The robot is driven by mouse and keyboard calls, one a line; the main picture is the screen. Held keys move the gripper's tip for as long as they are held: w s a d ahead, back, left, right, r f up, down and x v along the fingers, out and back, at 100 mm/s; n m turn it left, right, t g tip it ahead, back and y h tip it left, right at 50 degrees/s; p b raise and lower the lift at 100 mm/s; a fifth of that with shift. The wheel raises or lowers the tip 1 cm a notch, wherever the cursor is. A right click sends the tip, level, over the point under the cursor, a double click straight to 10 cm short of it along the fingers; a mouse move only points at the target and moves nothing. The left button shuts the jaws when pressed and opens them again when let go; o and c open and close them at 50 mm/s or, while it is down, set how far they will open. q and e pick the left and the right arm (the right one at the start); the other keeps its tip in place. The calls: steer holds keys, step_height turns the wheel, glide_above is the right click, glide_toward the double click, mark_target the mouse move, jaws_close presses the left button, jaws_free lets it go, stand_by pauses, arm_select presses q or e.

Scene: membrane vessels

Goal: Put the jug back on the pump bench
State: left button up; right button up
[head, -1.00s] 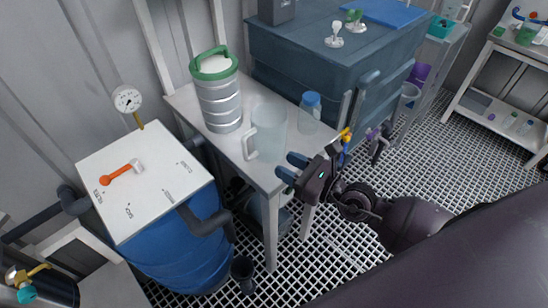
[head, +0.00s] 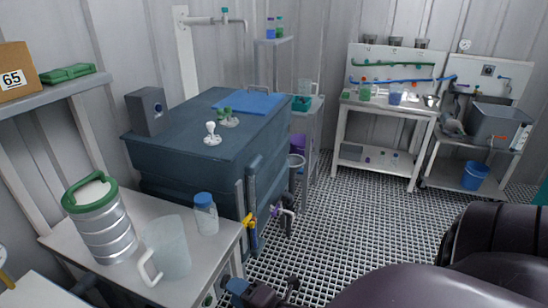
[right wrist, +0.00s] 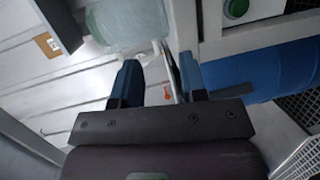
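The jug (head: 172,254) is clear, pale and upright, with a white handle on its left side. It stands on a light grey bench (head: 60,240), between a steel canister and a blue-capped bottle. My right gripper (head: 238,288) shows at the bottom edge of the head view, just right of the bench, apart from the jug and partly cut off. In the right wrist view its two blue fingers (right wrist: 160,82) are spread. A pale translucent body, likely the jug (right wrist: 130,22), lies beyond them. I cannot tell which surface is the pump bench. My left gripper is out of view.
A steel canister (head: 105,228) with a green lid ring and a blue-capped bottle (head: 205,213) flank the jug. A large dark blue tank (head: 180,155) stands behind. White workbenches (head: 385,110) stand at the back right. The grating floor (head: 345,225) between is open.

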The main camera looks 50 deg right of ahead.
steer(key=s+f+m+g+h, duration=0.1)
steer(key=s+f+m+g, duration=0.4)
steer(key=m, duration=1.3)
steer(key=shift+s+d+f+h, duration=0.3)
steer(key=shift+s+d+f, duration=0.05)
steer(key=shift+s+f, duration=2.1)
